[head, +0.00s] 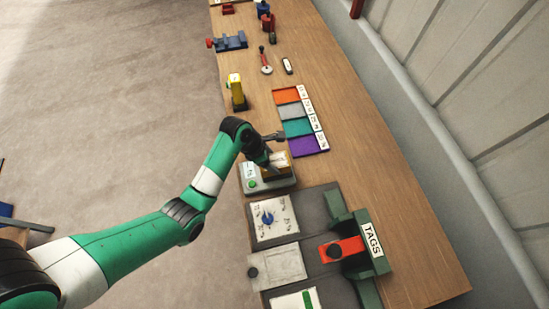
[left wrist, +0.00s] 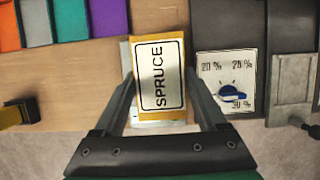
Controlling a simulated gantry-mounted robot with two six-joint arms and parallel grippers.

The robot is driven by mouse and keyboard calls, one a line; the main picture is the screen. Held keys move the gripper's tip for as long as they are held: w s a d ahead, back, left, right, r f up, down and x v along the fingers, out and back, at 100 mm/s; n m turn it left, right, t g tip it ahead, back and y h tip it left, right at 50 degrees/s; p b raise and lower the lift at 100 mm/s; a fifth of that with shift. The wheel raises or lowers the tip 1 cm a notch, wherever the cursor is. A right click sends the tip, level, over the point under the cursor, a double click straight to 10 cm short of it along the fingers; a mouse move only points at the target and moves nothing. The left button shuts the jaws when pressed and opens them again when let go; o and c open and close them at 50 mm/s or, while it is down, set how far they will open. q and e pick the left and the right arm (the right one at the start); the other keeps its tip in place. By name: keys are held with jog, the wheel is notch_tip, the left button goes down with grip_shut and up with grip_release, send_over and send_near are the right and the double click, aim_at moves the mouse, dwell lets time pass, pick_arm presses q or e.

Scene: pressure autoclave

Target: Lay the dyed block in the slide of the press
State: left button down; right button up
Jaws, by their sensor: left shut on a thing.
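A yellow block (left wrist: 175,38) with a white SPRUCE label sits between the fingers of my left gripper (left wrist: 160,75), which is shut on it. In the head view the block (head: 276,161) is over a pale box with a green button (head: 265,185); I cannot tell whether it touches it. The press (head: 367,263), green with a TAGS plate and a red part, stands at the lower right on a dark base. A grey plate (head: 277,267), perhaps its slide, lies to its left, empty. It shows at the right edge of the left wrist view (left wrist: 293,92). My right gripper is out of view.
A dial panel with a blue knob (head: 273,218) lies between the pale box and the grey plate. Orange, grey, teal and purple trays (head: 308,146) are beyond the gripper. A yellow and black item (head: 236,91) stands near the left table edge. The table's right side is bare.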

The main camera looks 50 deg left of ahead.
pick_arm(q)
jog(key=s+d+r+p, duration=0.1)
jog(key=s+d+r, duration=0.4)
jog(key=s, duration=0.5)
notch_tip(320, 180, up, 2)
jog(key=shift+s+d+r+p, duration=0.1)
jog(key=shift+s+d+p, duration=0.05)
jog(key=shift+d+p, duration=0.25)
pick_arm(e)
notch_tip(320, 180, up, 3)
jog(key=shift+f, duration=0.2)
